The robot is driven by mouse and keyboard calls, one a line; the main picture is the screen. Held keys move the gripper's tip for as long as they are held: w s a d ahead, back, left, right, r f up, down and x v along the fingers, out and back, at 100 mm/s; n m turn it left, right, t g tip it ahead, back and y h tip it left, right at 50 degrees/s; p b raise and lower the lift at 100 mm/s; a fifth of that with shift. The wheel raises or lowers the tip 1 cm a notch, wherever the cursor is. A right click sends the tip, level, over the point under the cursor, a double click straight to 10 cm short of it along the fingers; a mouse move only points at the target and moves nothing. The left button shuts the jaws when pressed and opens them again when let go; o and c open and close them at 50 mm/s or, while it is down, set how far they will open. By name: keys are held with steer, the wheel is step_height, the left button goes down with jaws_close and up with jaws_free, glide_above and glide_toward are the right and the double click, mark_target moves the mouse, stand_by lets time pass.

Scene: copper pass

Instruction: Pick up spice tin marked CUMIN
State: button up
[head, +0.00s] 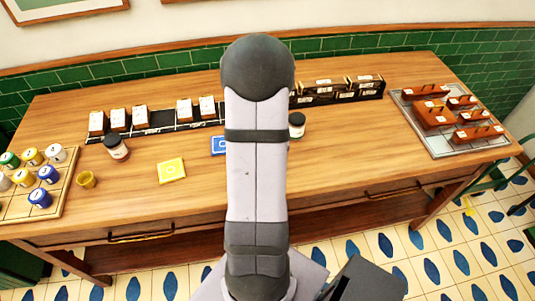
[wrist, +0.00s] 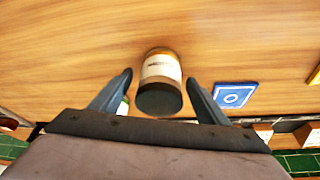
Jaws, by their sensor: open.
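A round spice tin (wrist: 160,72) with a white label and a dark end stands on the wooden counter in the wrist view. Its label writing is too small to read, so I cannot confirm CUMIN. My gripper (wrist: 159,78) is open, with one finger on each side of this tin and a gap showing at each. In the head view my arm hides the gripper and this tin. Another tin (head: 297,125) with a dark lid shows just right of my arm. A reddish-brown tin (head: 117,149) with a dark lid stands at the left; its label is unreadable too.
A blue card (wrist: 234,95) lies beside the gripper, and a yellow card (head: 171,170) lies farther left. Racks of packets (head: 154,122) and dark boxes (head: 335,88) line the back. A tray (head: 437,143) stands right; a board with several jars (head: 62,183) stands left.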

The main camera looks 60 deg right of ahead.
steer(key=shift+c, duration=0.2)
steer(key=c, duration=1.2)
steer(key=shift+r, duration=0.15)
step_height(320, 180, up, 10)
steer(key=shift+f+p, duration=0.1)
steer(key=shift+p, duration=0.4)
